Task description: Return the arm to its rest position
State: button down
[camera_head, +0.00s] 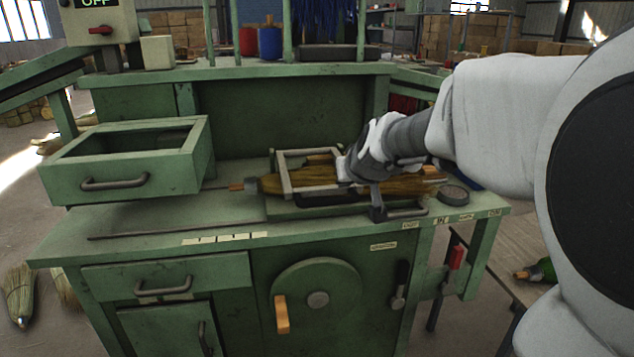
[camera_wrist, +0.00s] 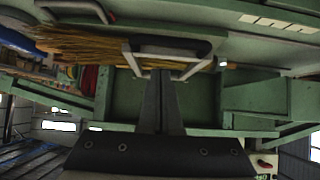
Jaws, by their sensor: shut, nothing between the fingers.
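My arm (camera_head: 485,118) reaches in from the right in the head view, over the green bench (camera_head: 130,225). My gripper (camera_wrist: 160,76) shows in the wrist view as two dark fingers pressed together, with nothing between them. In the head view the wrist end is above the right part of a straw broom (camera_head: 415,187), and the fingertips are hard to make out. The broom lies flat in a pale metal frame (camera_head: 287,178) on the bench; straw also shows in the wrist view (camera_wrist: 90,45). Whether the fingers touch the frame, I cannot tell.
An open green drawer box (camera_head: 120,187) stands at the bench's left. A round crank wheel (camera_head: 318,298) with a wooden handle is on the front. A dark round piece (camera_head: 453,195) lies at the right. Brooms (camera_head: 19,295) rest on the floor at left.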

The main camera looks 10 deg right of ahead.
jog(key=v, duration=0.6)
jog(key=s+a+f+g, duration=0.2)
jog(key=s+f, duration=0.1)
jog(key=s, duration=0.9)
jog(key=s+a+f+g, duration=0.2)
jog(key=s+f+g, duration=0.15)
jog(key=s, duration=0.85)
notch_tip(320, 180, up, 14)
jog(key=p, duration=1.6)
jog(key=shift+s+r+t, duration=0.15)
jog(key=shift+s+t, duration=0.2)
jog(key=shift+s, duration=0.05)
